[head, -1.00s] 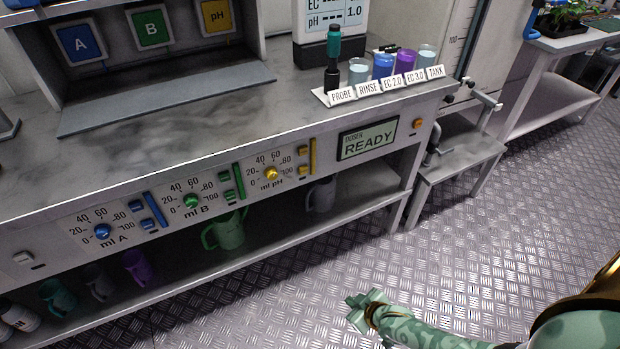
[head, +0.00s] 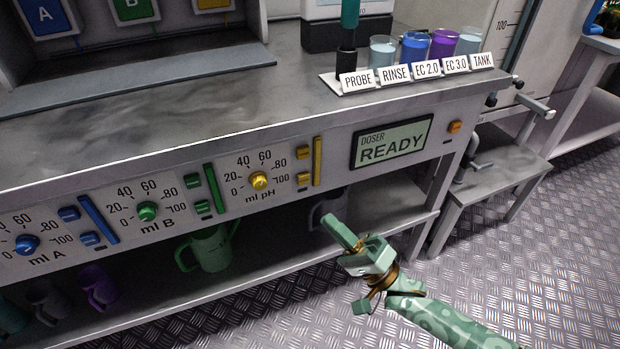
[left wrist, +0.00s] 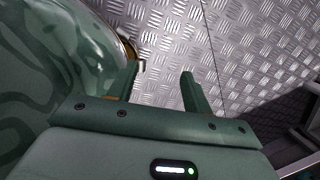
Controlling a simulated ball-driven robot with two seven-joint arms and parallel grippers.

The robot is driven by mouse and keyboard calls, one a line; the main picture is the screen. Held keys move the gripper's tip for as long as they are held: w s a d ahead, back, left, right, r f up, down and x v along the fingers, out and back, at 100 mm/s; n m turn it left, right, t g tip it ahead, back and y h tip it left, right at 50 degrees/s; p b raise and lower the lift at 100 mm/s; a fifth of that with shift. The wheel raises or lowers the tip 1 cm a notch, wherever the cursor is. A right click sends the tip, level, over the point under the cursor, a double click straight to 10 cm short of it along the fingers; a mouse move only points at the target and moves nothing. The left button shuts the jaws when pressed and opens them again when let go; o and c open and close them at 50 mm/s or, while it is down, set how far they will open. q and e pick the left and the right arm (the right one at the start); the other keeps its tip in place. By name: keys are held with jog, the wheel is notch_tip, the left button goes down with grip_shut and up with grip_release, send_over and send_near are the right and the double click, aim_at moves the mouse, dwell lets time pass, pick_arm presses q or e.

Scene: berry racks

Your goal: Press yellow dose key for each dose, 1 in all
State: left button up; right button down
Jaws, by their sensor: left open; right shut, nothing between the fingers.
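The pH dosing section of the panel has a yellow dial (head: 259,181), an upper yellow key (head: 303,152), a lower yellow key (head: 303,178) and an upright yellow bar (head: 317,161). Which of these is the dose key cannot be read. The doser display (head: 391,143) reads READY, with an orange button (head: 455,127) to its right. My right gripper (head: 345,234) is shut and empty, below and right of the yellow keys, apart from the panel. My left gripper (left wrist: 160,88) is open and empty above the metal floor in the left wrist view; it is outside the head view.
Blue keys (head: 69,214) and green keys (head: 193,181) sit further left on the panel. A green jug (head: 207,249) stands on the lower shelf. Labelled cups, including a blue one (head: 415,48), stand on the counter. A grey side stand (head: 490,170) is at the right.

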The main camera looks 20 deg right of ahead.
pick_arm(q)
jog(key=shift+w, duration=0.1)
pick_arm(e)
jog(key=shift+w+f, duration=0.1)
jog(key=b, duration=0.4)
send_near(304, 179)
jog(key=w+a+r, duration=0.1)
jog(key=a+r, duration=0.3)
pick_arm(q)
jog(key=w+r+t, duration=0.1)
jog(key=w+r, duration=0.6)
jog(key=w, duration=0.2)
jog(key=shift+w+d+r+m+t+y, duration=0.15)
jog(key=shift+w+r+m+t+y, duration=0.15)
jog(key=shift+m+t+y, duration=0.1)
pick_arm(e)
jog(key=shift+w+d+r, duration=0.1)
jog(key=shift+w+d, duration=0.05)
jog(key=shift+w, duration=0.65)
jog(key=shift+w, duration=0.1)
pick_arm(q)
jog(key=shift+s, duration=0.1)
pick_arm(e)
jog(key=shift+w, duration=0.3)
